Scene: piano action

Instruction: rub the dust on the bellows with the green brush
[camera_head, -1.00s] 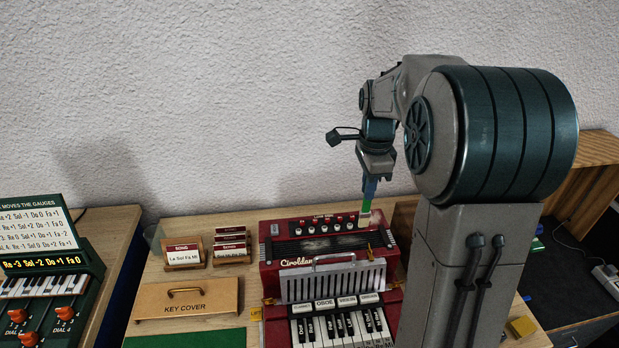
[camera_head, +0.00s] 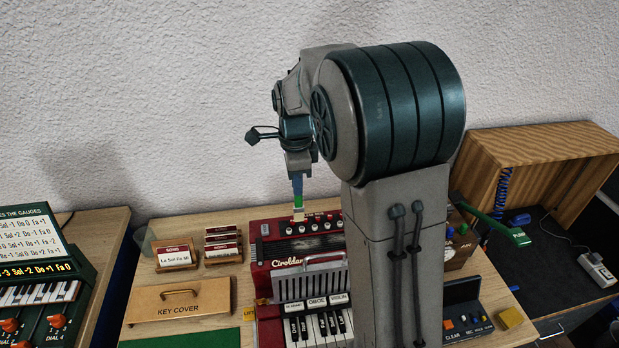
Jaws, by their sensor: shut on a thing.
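The red accordion-like instrument marked "Ciroldan" (camera_head: 283,263) stands on the table, its right part hidden behind my arm. My gripper (camera_head: 297,182) points down above the instrument's top and is shut on the green brush (camera_head: 298,202). The brush is upright, with pale bristles at its lower end, at the back of the top near the knobs. I cannot tell whether the bristles touch the surface.
A wooden key cover (camera_head: 178,300) and small song cards (camera_head: 174,256) stand left of the instrument. A green dial machine (camera_head: 40,270) is at far left. At right are a control box (camera_head: 466,312), a yellow block (camera_head: 510,318) and an open wooden box (camera_head: 540,165).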

